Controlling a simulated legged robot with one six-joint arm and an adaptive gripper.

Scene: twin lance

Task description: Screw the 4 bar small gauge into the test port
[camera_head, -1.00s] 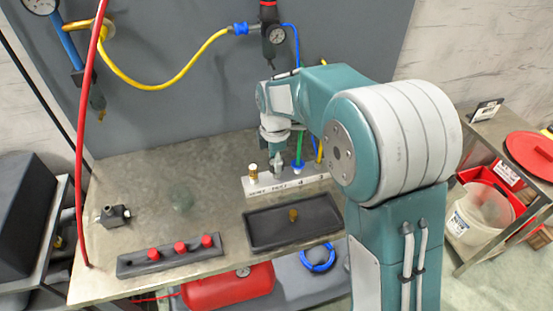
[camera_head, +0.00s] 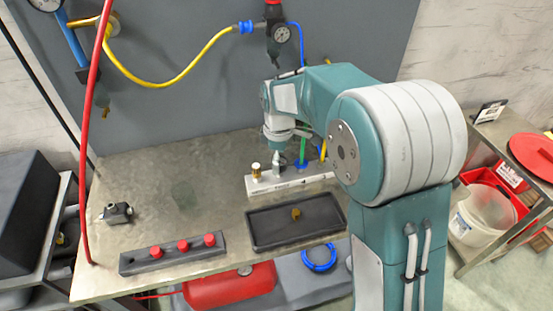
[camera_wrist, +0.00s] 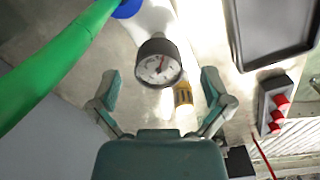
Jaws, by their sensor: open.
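A small round gauge (camera_wrist: 158,62) with a dark rim, white face and red needle shows in the wrist view. It lies between my open gripper's (camera_wrist: 160,84) spread fingers, apart from both, and over or on the pale port block. I cannot tell whether it is seated in a port, and its scale is too small to read. In the head view my gripper (camera_head: 277,163) points down at the white port block (camera_head: 262,190), and the gauge cannot be made out. A brass fitting (camera_head: 256,170) stands on the block's left end; it also shows in the wrist view (camera_wrist: 183,93).
Green, blue and yellow hoses rise close behind my gripper; the green hose (camera_wrist: 50,68) crosses the wrist view's left. A black tray (camera_head: 262,240) holds a small brass piece (camera_head: 295,213). A red-knobbed rack (camera_head: 135,264) and a dark fitting (camera_head: 116,212) lie left. The table's middle-left is clear.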

